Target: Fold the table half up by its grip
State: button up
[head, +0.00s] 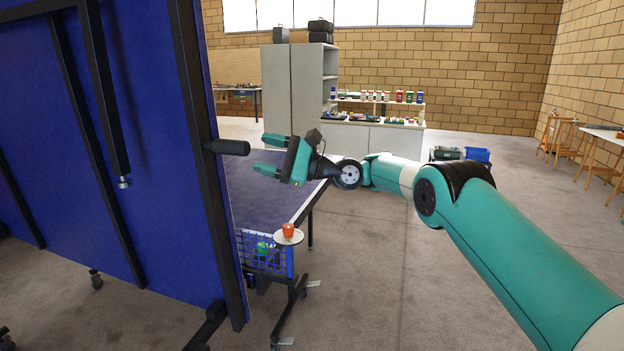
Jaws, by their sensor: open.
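A blue table half (150,200) stands steeply upright at the left, its underside with black frame bars and a folded leg facing me. Its black grip (228,147) sticks out to the right from the frame edge. The other table half (262,190) lies flat behind it, dark blue and partly hidden. My gripper (260,153) is open and empty, with its two green fingers pointing left toward the grip's end. A small gap shows between fingertips and grip; I cannot tell their difference in depth.
Black wheeled legs reach the floor. Grey cabinets (290,90) and a stocked shelf stand behind. Floor at centre right is clear.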

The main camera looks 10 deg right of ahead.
jog(key=b+v, duration=1)
jog(key=b, duration=1)
jog(key=shift+d, duration=0.3)
jog(key=shift+s, duration=0.1)
